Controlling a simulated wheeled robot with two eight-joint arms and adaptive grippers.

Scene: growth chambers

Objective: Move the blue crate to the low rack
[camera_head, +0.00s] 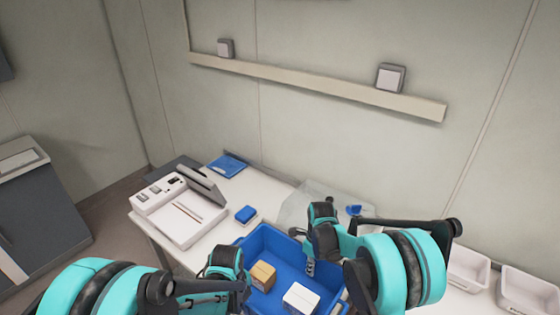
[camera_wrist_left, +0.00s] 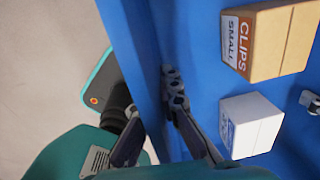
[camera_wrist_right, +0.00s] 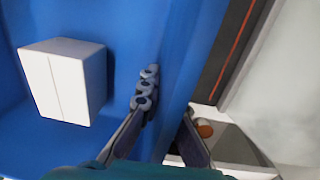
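The blue crate (camera_head: 262,240) is at the bench in the bottom middle of the head view, holding a brown clips box (camera_head: 262,275) and a white box (camera_head: 300,297). My left gripper (camera_head: 228,262) is at its left wall. In the left wrist view its fingers (camera_wrist_left: 155,100) straddle that wall and appear shut on it. My right gripper (camera_head: 318,240) is at the opposite side; in the right wrist view its fingers (camera_wrist_right: 168,100) pinch the other wall. I cannot tell whether the crate rests on the bench. I cannot identify the low rack in these views.
A white bench device (camera_head: 180,215) and a small blue item (camera_head: 245,214) lie left of the crate. A blue tray (camera_head: 228,166) lies behind. White bins (camera_head: 528,290) stand at the right. A wall rail (camera_head: 320,87) runs above; a grey cabinet (camera_head: 35,215) is far left.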

